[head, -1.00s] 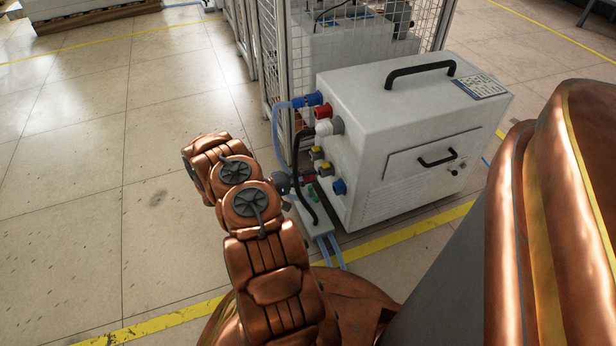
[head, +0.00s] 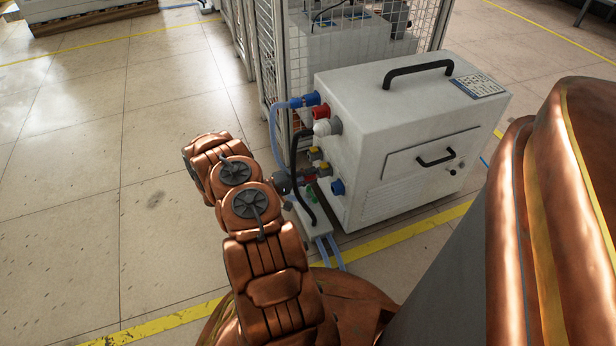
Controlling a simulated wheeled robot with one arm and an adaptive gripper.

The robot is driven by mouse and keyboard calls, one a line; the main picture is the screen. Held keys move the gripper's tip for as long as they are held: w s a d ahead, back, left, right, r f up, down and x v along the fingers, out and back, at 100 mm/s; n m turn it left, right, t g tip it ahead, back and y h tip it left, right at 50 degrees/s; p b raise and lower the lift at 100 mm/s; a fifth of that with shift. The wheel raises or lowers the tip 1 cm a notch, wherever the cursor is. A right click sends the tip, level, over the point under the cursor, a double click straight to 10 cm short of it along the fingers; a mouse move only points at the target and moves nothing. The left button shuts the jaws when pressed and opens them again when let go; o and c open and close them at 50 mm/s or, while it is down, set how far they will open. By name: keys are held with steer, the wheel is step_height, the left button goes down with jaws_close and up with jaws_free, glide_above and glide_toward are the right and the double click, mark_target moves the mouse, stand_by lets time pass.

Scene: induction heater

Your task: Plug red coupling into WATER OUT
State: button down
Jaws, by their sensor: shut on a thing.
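My gripper (head: 296,181) is at the left side of the grey heater unit (head: 385,140), low down, mostly seen from behind. It is shut on a small red coupling (head: 309,180), of which only a bit shows at the fingertips. The coupling is close to the lower yellow-ringed port (head: 324,168). I cannot tell whether it touches that port. Another yellow-ringed port (head: 317,152) is just above. Port labels cannot be read, so WATER OUT cannot be told apart here.
Above are a blue connector with hose (head: 310,99), a red connector (head: 321,111) and a white one (head: 326,127). A blue fitting (head: 337,187) sits lower right. A black cable (head: 296,155) loops close by. A small box (head: 314,220) with blue hoses stands below. Floor at left is clear.

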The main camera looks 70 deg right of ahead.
steer(key=shift+s+d, duration=0.1)
steer(key=shift+s, duration=0.05)
steer(key=c, duration=0.8)
jaws_free()
steer(key=v, duration=1.2)
